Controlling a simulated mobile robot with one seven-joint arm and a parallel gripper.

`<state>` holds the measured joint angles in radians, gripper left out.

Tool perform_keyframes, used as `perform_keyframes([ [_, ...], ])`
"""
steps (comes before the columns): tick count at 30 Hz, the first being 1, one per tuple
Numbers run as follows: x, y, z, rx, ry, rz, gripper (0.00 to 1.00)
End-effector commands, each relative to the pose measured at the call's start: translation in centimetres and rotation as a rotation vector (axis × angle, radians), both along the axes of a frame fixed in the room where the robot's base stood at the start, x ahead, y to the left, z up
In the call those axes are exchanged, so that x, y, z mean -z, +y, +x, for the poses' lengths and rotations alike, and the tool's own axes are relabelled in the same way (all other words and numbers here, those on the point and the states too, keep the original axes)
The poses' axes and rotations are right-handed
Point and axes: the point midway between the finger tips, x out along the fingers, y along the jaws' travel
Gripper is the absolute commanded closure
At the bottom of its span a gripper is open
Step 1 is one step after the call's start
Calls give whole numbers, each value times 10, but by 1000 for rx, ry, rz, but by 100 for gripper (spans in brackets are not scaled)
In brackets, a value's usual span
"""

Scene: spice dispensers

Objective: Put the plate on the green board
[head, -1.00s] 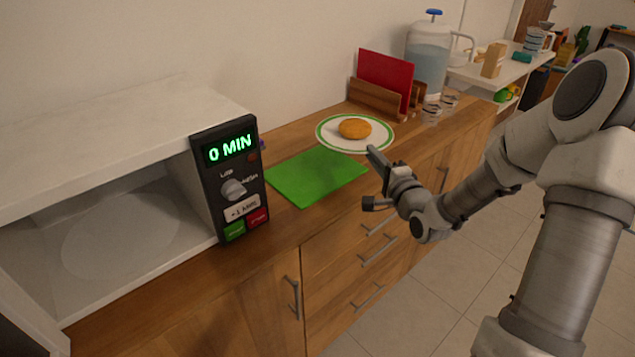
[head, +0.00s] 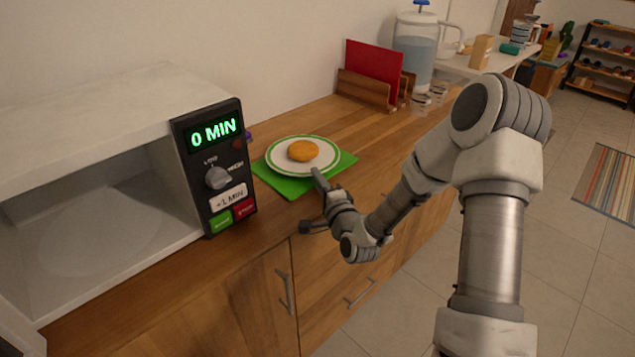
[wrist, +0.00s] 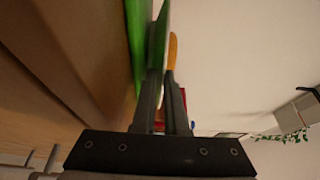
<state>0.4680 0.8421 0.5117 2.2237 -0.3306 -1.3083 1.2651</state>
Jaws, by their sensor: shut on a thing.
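The white plate (head: 278,165) with a green rim carries a round orange food item (head: 302,150). The plate is over the green board (head: 345,162), which shows around its right and front sides. My gripper (head: 316,174) is shut on the plate's near right rim. In the wrist view my gripper (wrist: 163,80) has its fingers on either side of the plate's edge (wrist: 158,45), with the board (wrist: 138,35) close beneath. I cannot tell whether the plate's underside touches the board.
An open microwave (head: 120,150) with a dark control panel (head: 215,165) stands left of the board. A rack with red and brown boards (head: 373,75), glasses (head: 420,102) and a water dispenser (head: 418,50) stand behind to the right. The wooden counter (head: 350,125) between them is clear.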

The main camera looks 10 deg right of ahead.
Motion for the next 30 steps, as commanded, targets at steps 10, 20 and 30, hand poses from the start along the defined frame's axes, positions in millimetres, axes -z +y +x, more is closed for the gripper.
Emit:
perform_keyframes([
  [10, 2, 0, 0, -1, -3, 0, 77],
  [20, 1, -2, -8, -1, -2, -1, 77],
  [30, 2, -18, -70, 0, 1, 0, 77],
])
